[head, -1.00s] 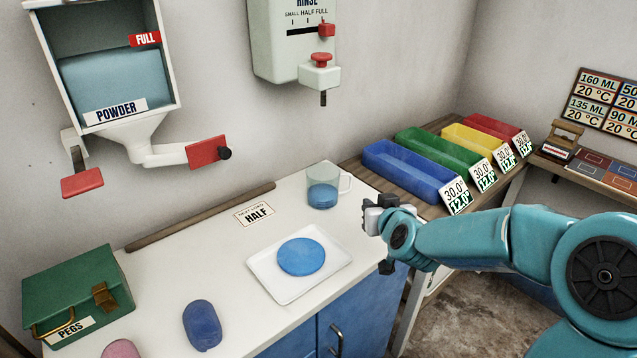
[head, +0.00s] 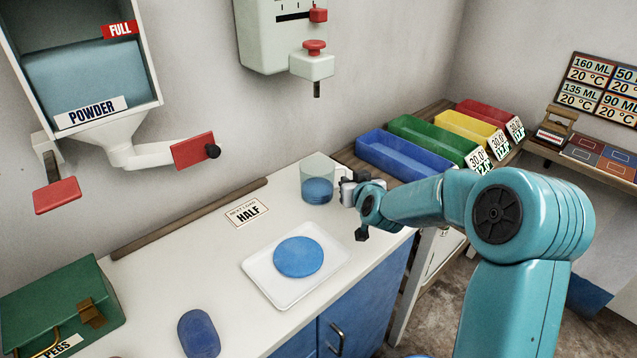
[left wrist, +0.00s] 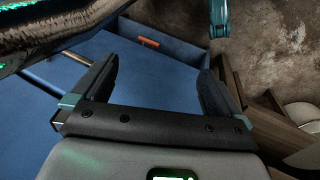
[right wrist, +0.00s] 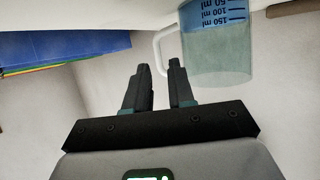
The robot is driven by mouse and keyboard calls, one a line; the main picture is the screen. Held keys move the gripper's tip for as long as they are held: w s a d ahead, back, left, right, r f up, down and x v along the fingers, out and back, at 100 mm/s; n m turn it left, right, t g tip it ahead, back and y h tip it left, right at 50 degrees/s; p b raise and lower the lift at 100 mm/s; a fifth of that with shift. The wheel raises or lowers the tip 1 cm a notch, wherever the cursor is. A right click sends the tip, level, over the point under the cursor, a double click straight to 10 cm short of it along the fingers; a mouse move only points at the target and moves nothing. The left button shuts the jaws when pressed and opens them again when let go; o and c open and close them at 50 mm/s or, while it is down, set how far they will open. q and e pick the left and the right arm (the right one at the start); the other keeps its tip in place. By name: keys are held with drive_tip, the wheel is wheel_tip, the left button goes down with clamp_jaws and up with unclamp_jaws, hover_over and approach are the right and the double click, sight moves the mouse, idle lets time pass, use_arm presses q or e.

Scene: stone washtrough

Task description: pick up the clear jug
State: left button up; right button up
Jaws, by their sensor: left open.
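The clear jug (head: 318,180) stands upright on the white counter with blue liquid in its lower part. Its handle points right, toward my right gripper (head: 350,189). In the right wrist view the jug (right wrist: 215,52) appears upside down with measuring marks, its handle just beyond the fingertips of my right gripper (right wrist: 159,66). Those fingers are apart with a narrow gap, and the handle's outer side lines up with that gap; contact cannot be told. My left gripper (left wrist: 160,85) is open and empty, over a blue cabinet front in the left wrist view.
A white tray (head: 256,268) with a blue disc (head: 298,257) lies in front of the jug. A rinse dispenser (head: 312,66) hangs above. Coloured bins (head: 408,160) stand right of the jug. A green peg box (head: 62,305) sits at the left.

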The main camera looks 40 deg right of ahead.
sight(347, 175)
drive_tip(key=x, duration=0.6)
drive_tip(key=shift+w+d+r+p, duration=0.15)
drive_tip(key=shift+w+d+p, duration=0.05)
drive_tip(key=shift+d+p, duration=0.15)
clamp_jaws()
